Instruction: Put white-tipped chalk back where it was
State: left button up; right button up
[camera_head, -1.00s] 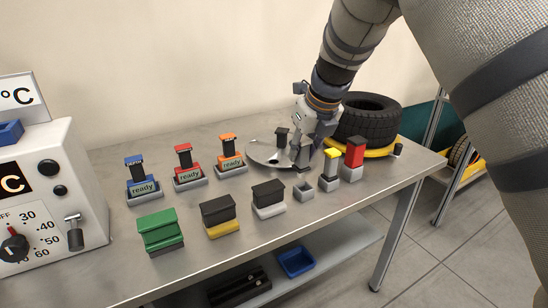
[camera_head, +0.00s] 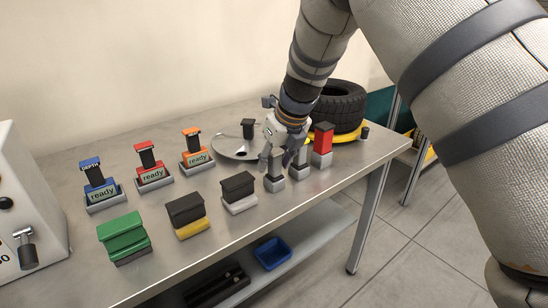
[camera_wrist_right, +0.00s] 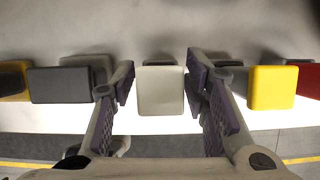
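The white-tipped chalk shows in the right wrist view as a pale block (camera_wrist_right: 160,91) between the finger pads. My left gripper is not in view.
A yellow-topped piece (camera_wrist_right: 272,88) and a red-topped piece (camera_head: 323,138) stand to the right. A black block on a white base (camera_head: 238,190) is close on the left. Behind are a round metal plate (camera_head: 226,146) and a tyre (camera_head: 341,105).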

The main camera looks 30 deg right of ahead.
jog(key=shift+r, duration=0.4)
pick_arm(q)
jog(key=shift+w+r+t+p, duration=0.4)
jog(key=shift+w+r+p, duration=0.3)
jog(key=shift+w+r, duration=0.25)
pick_arm(e)
jog(key=v, duration=1.2)
